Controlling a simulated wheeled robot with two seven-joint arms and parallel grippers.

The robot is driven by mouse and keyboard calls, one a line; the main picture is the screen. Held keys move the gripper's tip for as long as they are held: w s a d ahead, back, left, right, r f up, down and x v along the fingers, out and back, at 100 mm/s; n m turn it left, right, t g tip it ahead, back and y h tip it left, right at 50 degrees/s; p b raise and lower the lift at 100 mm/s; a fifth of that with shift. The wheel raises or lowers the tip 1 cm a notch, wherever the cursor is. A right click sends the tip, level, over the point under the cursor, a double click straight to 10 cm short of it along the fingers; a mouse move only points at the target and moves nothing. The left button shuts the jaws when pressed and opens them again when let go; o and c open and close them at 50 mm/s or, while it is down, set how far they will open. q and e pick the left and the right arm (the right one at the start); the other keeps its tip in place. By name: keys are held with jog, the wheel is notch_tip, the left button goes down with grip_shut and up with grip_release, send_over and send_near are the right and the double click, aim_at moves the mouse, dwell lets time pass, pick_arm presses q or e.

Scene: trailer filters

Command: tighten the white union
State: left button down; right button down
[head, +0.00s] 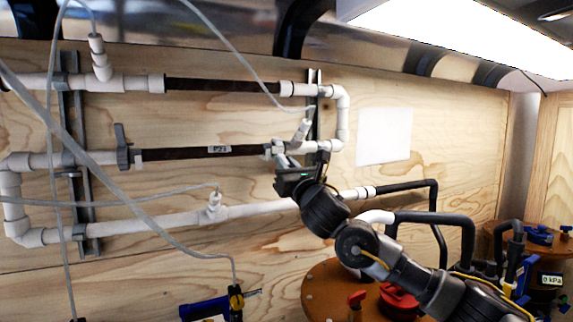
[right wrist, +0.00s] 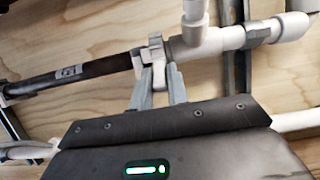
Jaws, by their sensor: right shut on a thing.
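The white union (head: 268,149) sits at the right end of the dark filter tube in the middle pipe run on the plywood wall. In the right wrist view the union (right wrist: 153,50) is a ribbed white collar between the dark tube and a white tee. My right gripper (head: 281,155) reaches up to it from below right. In the wrist view its two fingertips (right wrist: 158,70) are at the union's lower part, shut on it. The fingers and the gripper body hide part of the fitting in the head view. My left gripper is not in view.
Another dark filter tube (head: 222,86) runs above, and a white pipe (head: 255,210) runs below. Thin grey hoses hang in front at left. Brown-lidded drums (head: 325,285) stand at lower right.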

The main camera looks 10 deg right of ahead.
aim_at(288, 164)
jog(key=shift+s+d+r+g+h+p, duration=0.15)
jog(key=shift+r+g+p, duration=0.4)
jog(key=shift+p, duration=0.35)
jog(key=shift+s+a+r+g+h+p, duration=0.15)
jog(key=shift+r+g+p, duration=0.35)
jog(key=shift+p, duration=0.4)
jog(key=shift+d+r+g, duration=0.1)
jog(key=shift+r+g, duration=0.1)
jog(key=shift+g, duration=0.15)
jog(key=shift+r+g+h+p, duration=0.3)
jog(key=shift+r+g, duration=0.25)
jog(key=shift+g, duration=0.35)
jog(key=shift+r+g+h+p, duration=0.2)
jog(key=shift+r+g+h, duration=0.25)
jog(key=shift+g, duration=0.45)
jog(key=shift+r, duration=0.1)
jog(key=c, duration=1.4)
grip_release()
jog(key=shift+o, duration=0.2)
jog(key=b+v, duration=0.6)
jog(key=v, duration=0.4)
jog(key=shift+s+d, duration=0.2)
jog(key=shift+s, duration=0.15)
